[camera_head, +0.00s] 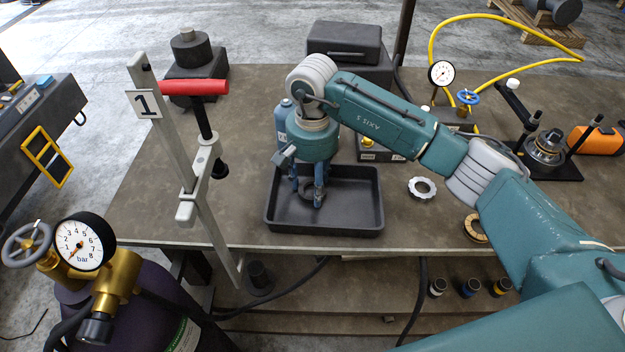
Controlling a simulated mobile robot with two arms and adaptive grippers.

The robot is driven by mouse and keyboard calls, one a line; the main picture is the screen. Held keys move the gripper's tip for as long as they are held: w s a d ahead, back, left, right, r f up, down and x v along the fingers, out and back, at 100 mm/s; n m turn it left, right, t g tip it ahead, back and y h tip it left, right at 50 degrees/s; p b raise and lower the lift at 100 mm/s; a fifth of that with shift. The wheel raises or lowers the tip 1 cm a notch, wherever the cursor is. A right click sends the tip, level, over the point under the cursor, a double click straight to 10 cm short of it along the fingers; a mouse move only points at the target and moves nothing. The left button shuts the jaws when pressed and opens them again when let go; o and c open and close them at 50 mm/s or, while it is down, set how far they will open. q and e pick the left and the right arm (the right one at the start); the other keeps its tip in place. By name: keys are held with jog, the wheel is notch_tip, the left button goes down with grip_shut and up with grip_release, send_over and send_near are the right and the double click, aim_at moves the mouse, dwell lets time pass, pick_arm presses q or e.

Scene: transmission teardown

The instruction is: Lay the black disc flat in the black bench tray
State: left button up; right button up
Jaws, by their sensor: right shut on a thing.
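The black bench tray (352,212) stands on the workbench near its front edge, in the middle of the head view. My right gripper (308,196) points down into the tray from above. Its blue fingers are shut on a small dark disc (306,187), which is partly hidden between them. The disc is inside the tray's outline; I cannot tell whether it touches the tray floor or how far it tilts. My left gripper is out of view.
A white ring (422,188) and a brass-coloured ring (475,228) lie right of the tray. A clamp with a red handle (194,87) stands to its left. A blue bottle (284,124) is behind it. A pressure gauge (84,241) is at front left.

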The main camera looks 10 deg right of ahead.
jog(key=shift+f, duration=0.2)
jog(key=o, duration=1.3)
jog(key=shift+r, duration=0.1)
jog(key=shift+r, duration=0.25)
notch_tip(320, 180, up, 12)
jog(key=b, duration=0.4)
jog(key=shift+f, duration=0.1)
